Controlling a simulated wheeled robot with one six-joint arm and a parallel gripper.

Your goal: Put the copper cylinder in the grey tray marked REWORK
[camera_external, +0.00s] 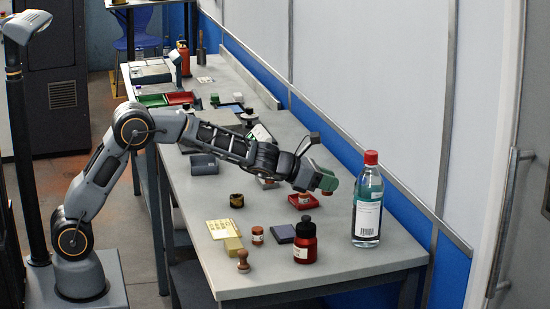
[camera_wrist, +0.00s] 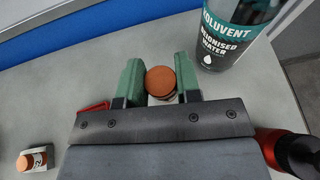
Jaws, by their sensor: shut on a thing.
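The copper cylinder (camera_wrist: 160,81) shows in the wrist view as a round orange-brown top between my two green fingers. My gripper (camera_wrist: 160,86) is shut on it, one finger against each side. In the external view my gripper (camera_external: 322,181) hangs over the right part of the bench, behind a small red tray and left of the clear bottle. The cylinder is mostly hidden there by the fingers. A dark grey tray (camera_external: 203,165) stands farther back, beneath my forearm. No REWORK lettering can be read on it.
A clear bottle with a red cap (camera_external: 368,200) stands close right of my gripper. A red tray (camera_external: 303,203), a dark red bottle (camera_external: 305,243), a labelled copper-coloured jar (camera_external: 257,236) and a wooden knob (camera_external: 242,261) stand nearby. Red and green trays (camera_external: 180,98) lie at the far end.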

